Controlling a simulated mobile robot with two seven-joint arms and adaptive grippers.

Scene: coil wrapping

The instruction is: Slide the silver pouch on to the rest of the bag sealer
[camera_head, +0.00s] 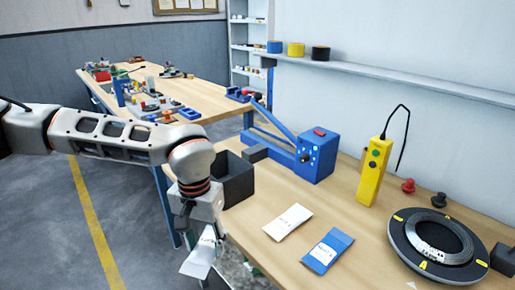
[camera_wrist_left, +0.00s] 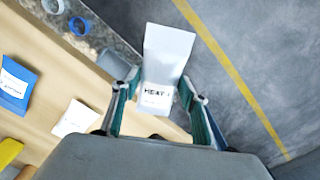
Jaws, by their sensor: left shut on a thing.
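My left gripper (camera_head: 207,232) is shut on a silver pouch (camera_head: 198,260), which hangs tilted below it at the table's front left edge. In the left wrist view the pouch (camera_wrist_left: 166,60) stands out between the two fingers (camera_wrist_left: 160,92), with dark lettering on its face. The blue bag sealer (camera_head: 318,157) stands farther back on the workbench, with long blue arms reaching left and a small dark block (camera_head: 255,153) beside them. The pouch is apart from the sealer. My right gripper is not in view.
A dark open bin (camera_head: 236,180) stands between my gripper and the sealer. A white pouch (camera_head: 287,222) and a blue pouch (camera_head: 328,250) lie on the bench (camera_head: 350,220). A yellow control box (camera_head: 373,172) and a dark coil ring (camera_head: 405,240) are to the right.

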